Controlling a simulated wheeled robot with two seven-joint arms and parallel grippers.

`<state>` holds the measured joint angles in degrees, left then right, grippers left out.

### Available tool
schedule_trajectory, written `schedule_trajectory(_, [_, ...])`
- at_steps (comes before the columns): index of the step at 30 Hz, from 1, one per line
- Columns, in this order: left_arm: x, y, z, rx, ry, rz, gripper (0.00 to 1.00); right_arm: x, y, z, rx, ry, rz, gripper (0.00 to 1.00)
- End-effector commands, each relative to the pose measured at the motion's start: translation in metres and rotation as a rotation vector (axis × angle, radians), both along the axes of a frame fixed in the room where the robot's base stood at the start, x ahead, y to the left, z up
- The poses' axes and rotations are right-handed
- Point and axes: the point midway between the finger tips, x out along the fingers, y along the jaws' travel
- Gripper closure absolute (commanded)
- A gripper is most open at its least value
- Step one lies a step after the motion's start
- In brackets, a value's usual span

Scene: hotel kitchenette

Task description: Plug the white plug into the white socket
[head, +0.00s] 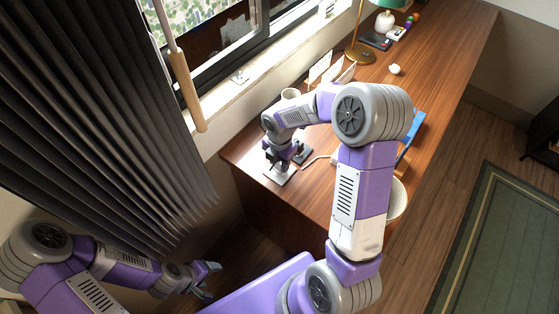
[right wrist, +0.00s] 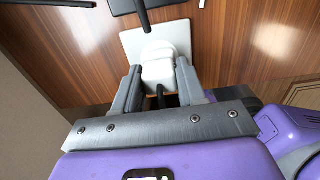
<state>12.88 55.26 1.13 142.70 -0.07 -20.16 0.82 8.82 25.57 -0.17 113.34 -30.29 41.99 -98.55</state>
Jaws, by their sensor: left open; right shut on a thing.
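The white plug (right wrist: 158,72) sits between the two fingers of my right gripper (right wrist: 159,80) in the right wrist view, and the gripper is shut on it. A dark cord stub shows at the plug's near end. The white socket plate (right wrist: 133,42) lies on the wooden desk just beyond and beneath the plug; it also shows in the head view (head: 280,174) under my right gripper (head: 280,164). The plug overlaps the plate in the picture; I cannot tell whether its pins are in the socket. My left gripper (head: 208,280) is open and empty, low at the left, away from the desk.
A dark block (head: 303,153) stands beside the socket, with a cable leading right. A white cup (head: 290,94) and card holders (head: 320,67) are near the window. A round white basket (head: 397,200) stands at the desk's front edge. The desk (head: 440,60) is mostly clear further back.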

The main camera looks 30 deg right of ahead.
Motion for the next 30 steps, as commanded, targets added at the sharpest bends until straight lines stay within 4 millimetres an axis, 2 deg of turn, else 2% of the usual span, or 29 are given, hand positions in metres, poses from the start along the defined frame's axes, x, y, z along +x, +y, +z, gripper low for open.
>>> schedule_trajectory(11, [0.0000, 0.0000, 0.0043, 0.000, 0.000, 0.000, 0.30, 0.0001, 0.0000, 0.0007, 0.000, -0.001, 0.000, 0.86])
schedule_trajectory(30, [0.0000, 0.0000, -0.0003, 0.000, 0.000, 0.000, 0.30, 0.0001, 0.0001, -0.0062, 0.000, 0.000, 0.000, 0.86])
